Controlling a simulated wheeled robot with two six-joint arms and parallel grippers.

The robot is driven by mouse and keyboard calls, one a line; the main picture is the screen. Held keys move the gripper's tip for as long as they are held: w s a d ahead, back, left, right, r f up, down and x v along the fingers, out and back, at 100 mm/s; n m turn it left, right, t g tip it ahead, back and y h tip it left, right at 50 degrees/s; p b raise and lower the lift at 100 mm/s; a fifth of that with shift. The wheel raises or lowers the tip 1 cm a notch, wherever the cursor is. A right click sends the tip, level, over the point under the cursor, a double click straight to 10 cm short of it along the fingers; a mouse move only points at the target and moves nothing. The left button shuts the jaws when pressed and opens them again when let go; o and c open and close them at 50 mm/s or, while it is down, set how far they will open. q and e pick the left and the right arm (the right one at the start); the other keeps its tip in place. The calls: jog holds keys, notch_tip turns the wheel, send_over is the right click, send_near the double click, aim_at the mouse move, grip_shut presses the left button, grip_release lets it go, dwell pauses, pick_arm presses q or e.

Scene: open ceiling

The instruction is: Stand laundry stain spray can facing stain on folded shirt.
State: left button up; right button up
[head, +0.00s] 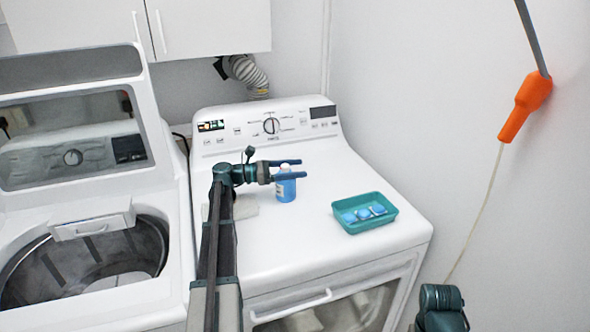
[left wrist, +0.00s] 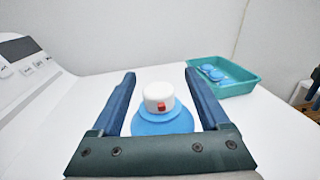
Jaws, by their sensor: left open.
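The stain spray can (head: 286,189) is blue and stands upright on the dryer top. In the left wrist view the can (left wrist: 162,122) shows its white cap, with a red nozzle facing the camera. My left gripper (head: 303,168) is open, with one finger on each side of the can's upper part; the fingers (left wrist: 160,73) look clear of the cap. A pale folded cloth, likely the shirt (head: 243,206), lies left of the can, partly hidden behind my left arm. I cannot make out a stain on it.
A teal tray (head: 388,219) with several blue-and-white items (head: 363,214) stands to the right on the dryer top (head: 300,240). The dryer's control panel (head: 270,126) rises behind. An open washer (head: 90,250) is at left. The dryer top's front middle is clear.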

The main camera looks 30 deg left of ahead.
pick_arm(q)
jog(key=shift+r, duration=0.2)
jog(key=v, duration=1.2)
